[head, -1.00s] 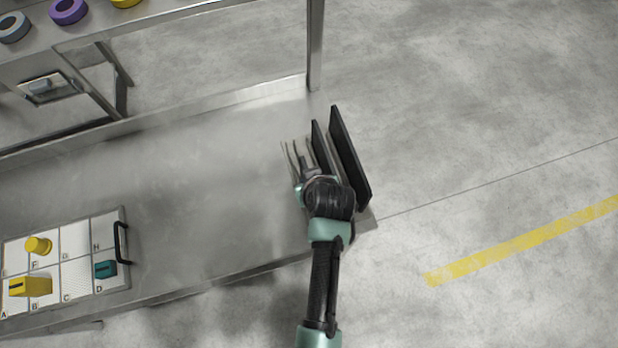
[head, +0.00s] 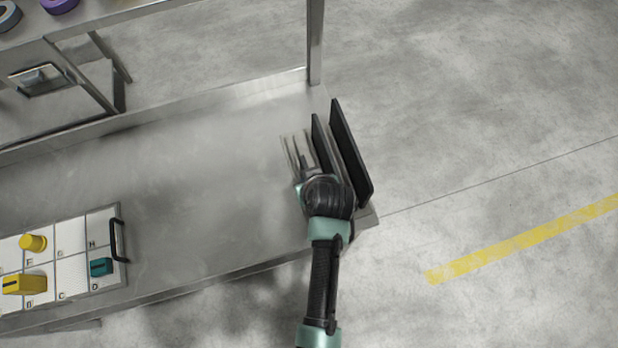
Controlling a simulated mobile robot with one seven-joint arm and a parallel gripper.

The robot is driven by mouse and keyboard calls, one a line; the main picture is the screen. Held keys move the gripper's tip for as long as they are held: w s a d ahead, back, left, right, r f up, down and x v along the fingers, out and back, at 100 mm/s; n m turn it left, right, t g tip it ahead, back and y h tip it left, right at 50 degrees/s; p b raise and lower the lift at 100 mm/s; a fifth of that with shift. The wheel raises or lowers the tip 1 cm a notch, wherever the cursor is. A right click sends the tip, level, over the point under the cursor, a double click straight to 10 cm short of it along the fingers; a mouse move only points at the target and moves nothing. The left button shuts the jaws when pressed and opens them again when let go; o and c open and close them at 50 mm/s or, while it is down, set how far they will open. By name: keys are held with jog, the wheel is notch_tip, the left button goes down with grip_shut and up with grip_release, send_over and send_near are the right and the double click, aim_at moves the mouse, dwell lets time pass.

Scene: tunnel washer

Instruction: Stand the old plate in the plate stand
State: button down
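My gripper (head: 305,166) is over the right end of the steel bench, seen from above. My wrist covers its base. Several thin grey upright strips (head: 293,152) show at its fingers; I cannot tell which are fingers and which belong to a plate or the stand. Two black upright panels (head: 350,150) stand side by side just right of my gripper, a narrow gap between them; they may be the plate stand or plates. Their lower parts are partly hidden by my wrist. Whether the fingers are shut on anything is not clear.
The steel bench (head: 190,190) is bare in its middle. A lettered tray (head: 72,238) with a handle holds yellow and teal pieces at the left. A post (head: 315,45) rises at the bench's back right. Tape rolls (head: 60,4) sit on the upper shelf. Floor is clear at right.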

jog(key=shift+f, duration=0.2)
jog(key=c, duration=0.8)
grip_release()
jog(key=shift+c, duration=0.2)
jog(key=b+v, duration=0.1)
jog(key=v, duration=1.2)
jog(key=shift+w, duration=0.1)
jog(key=w+r+m+t, duration=0.1)
jog(key=w+r+t, duration=0.35)
jog(key=r, duration=0.55)
jog(key=w+r+t+h, duration=0.1)
jog(key=w+r+t, duration=0.3)
jog(key=r, duration=0.6)
jog(key=w+r+m+t, duration=0.1)
jog(key=w+r+t, duration=0.1)
jog(key=w+r, duration=0.6)
jog(key=s+r+t, duration=0.3)
jog(key=s+r, duration=0.1)
jog(key=r, duration=0.7)
jog(key=s+a+r+m+t, duration=0.1)
jog(key=s+r+t, duration=0.3)
jog(key=r, duration=0.7)
jog(key=s+r+t, duration=0.4)
jog(key=s+r, duration=0.1)
jog(key=r, duration=0.6)
jog(key=shift+s+a+r+m+h, duration=0.2)
jog(key=shift+a+m+h, duration=0.1)
jog(key=shift+h, duration=0.1)
